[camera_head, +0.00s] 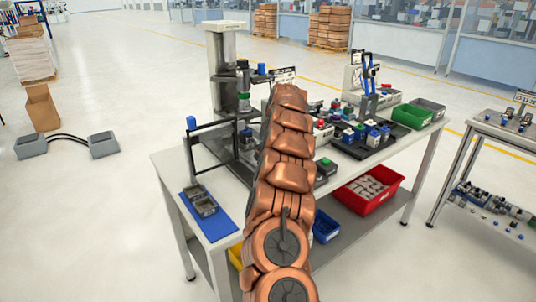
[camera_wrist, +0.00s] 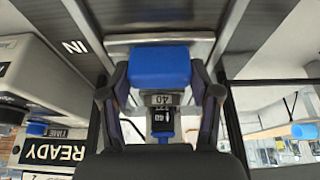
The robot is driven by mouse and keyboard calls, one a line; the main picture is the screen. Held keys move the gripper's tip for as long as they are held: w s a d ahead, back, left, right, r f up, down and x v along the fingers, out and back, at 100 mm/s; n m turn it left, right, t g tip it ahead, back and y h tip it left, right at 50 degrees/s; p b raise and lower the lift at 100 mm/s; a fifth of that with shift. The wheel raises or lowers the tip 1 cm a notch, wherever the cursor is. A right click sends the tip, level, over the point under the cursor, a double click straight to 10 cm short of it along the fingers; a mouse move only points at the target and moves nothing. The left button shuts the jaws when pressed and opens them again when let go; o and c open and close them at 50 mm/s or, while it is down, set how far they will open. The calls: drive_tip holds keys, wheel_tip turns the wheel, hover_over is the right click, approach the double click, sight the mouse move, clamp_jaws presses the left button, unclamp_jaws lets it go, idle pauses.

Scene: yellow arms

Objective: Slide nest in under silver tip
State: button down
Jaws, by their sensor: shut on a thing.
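My gripper (camera_wrist: 160,84) is shut on a blue block (camera_wrist: 160,66), with one dark finger on each side of it. Below the block in the wrist view is a grey part marked "40" (camera_wrist: 160,99). I cannot tell for sure whether these belong to the nest. In the head view, a tall grey press (camera_head: 224,65) stands at the table's back left. I cannot make out its silver tip. My arm hides my gripper there.
A blue mat with grey trays (camera_head: 203,200) lies at the table's front left. A dark frame with a blue knob (camera_head: 191,123) stands behind it. Right of my arm are a tray of coloured parts (camera_head: 362,137), a second press (camera_head: 369,80) and a green bin (camera_head: 410,116).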

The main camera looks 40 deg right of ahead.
drive_tip(key=shift+w+r, duration=0.15)
drive_tip(key=shift+w, duration=0.1)
drive_tip(key=shift+c, duration=2.1)
unclamp_jaws()
drive_tip(key=shift+w+a, duration=0.1)
drive_tip(key=shift+o, duration=0.9)
drive_tip(key=shift+s, duration=0.2)
drive_tip(key=v, duration=1.1)
drive_tip(key=shift+s+r, duration=0.2)
drive_tip(key=shift+r, duration=0.1)
